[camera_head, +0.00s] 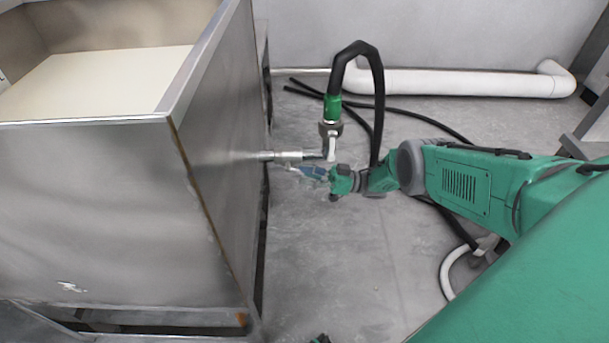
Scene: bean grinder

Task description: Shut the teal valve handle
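The teal valve handle (313,172) is a small blue-teal lever below a metal pipe fitting (288,155) on the right side of the steel tank. My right gripper (338,181) comes in from the right, with its tip right at the handle's right end. It is small and partly overlaps the handle, so I cannot tell whether it touches it or how far its fingers are apart. A small dark green piece at the bottom edge may be my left gripper (320,339); its fingers cannot be made out.
The steel tank (228,130) fills the left side. A black hose with a green collar (332,108) rises from the fitting and loops behind my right gripper. A white pipe (460,83) runs along the back wall. The grey floor (330,255) in front is clear.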

